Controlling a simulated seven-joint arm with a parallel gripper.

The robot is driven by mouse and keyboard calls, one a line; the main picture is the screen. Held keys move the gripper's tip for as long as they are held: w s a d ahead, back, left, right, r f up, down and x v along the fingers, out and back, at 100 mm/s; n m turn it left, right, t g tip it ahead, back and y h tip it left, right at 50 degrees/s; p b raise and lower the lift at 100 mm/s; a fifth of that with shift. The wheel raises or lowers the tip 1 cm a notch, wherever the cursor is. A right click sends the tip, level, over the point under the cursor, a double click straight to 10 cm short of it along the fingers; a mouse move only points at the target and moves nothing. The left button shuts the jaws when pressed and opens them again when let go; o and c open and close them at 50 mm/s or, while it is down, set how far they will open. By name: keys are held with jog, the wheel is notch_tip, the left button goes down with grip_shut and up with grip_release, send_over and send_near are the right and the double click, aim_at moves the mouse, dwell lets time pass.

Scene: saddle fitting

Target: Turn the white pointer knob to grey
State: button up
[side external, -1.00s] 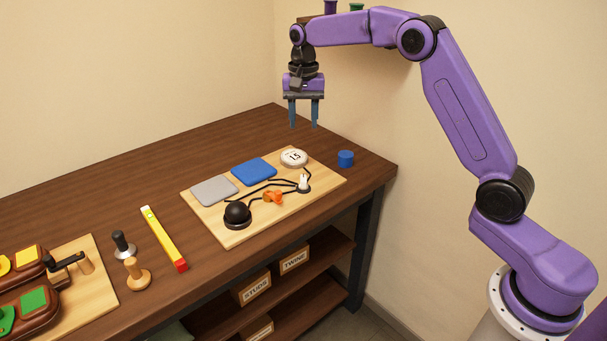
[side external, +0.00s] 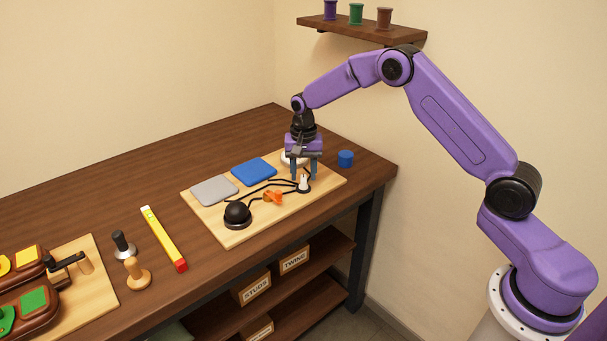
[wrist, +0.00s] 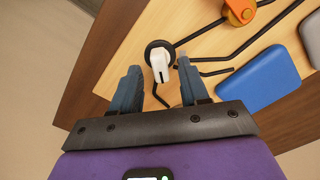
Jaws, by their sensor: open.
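The white pointer knob (side external: 304,183) stands on a dark round base near the right end of the light wooden board (side external: 325,181). A grey pad (side external: 214,190) and a blue pad (side external: 254,171) lie on the board, with black lines running from the knob.
An orange part (side external: 273,197) and a black dome (side external: 237,214) are on the board. A blue cylinder (side external: 346,158) stands to its right. A yellow bar with a red end (side external: 163,238) lies left of the board.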

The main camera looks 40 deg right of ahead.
jog(key=shift+f, duration=0.55)
grip_shut()
